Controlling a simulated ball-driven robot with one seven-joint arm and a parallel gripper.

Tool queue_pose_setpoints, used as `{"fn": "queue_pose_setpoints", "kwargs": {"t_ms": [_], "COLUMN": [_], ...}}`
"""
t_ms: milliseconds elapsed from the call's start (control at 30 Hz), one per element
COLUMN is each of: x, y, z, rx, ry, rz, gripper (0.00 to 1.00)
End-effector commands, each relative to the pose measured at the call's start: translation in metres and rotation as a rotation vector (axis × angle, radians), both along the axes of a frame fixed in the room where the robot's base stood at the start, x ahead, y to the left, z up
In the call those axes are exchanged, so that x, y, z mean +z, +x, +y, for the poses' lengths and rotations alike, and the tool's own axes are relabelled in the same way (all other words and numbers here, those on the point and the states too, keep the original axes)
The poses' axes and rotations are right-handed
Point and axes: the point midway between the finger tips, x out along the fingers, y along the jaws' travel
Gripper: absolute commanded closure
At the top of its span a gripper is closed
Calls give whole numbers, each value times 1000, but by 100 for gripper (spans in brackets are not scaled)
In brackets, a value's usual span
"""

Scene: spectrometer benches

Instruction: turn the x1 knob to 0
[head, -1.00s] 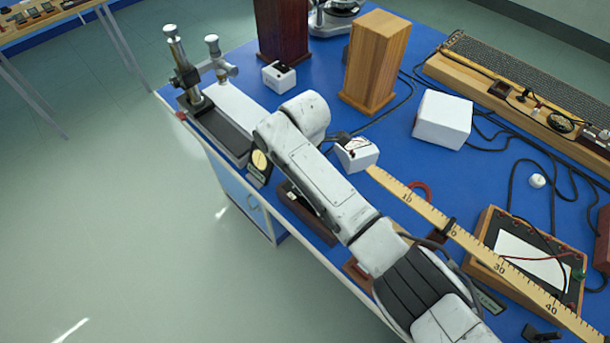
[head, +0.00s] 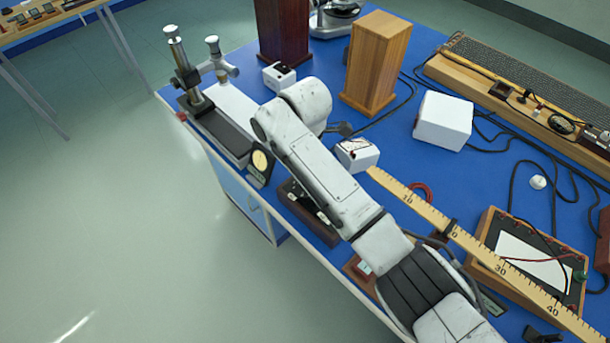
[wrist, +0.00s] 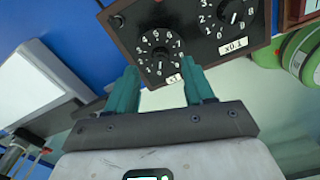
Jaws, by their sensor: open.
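The x1 knob (wrist: 160,54) is a black dial ringed by white numbers, on the dark panel of a brown box (wrist: 194,51) in the wrist view. In the head view my arm hides the gripper.
A second knob, labelled x0.1 (wrist: 234,16), is right of the x1 knob. In the head view, a small white meter (head: 357,154) and a long yellow ruler (head: 430,213) are right of my arm. Blue tabletop (head: 400,150) shows between objects.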

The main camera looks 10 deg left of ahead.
Motion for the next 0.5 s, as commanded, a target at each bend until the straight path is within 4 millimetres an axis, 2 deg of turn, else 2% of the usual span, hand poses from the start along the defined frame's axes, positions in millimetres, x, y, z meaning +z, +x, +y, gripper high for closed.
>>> {"fn": "queue_pose_setpoints", "kwargs": {"t_ms": [100,300,500], "x": [25,59,75], "y": [1,1,0], "z": [1,1,1], "rx": [1,1,1], "ry": [3,2,1], "rz": [-4,-2,-1], "gripper": [47,47,47]}}
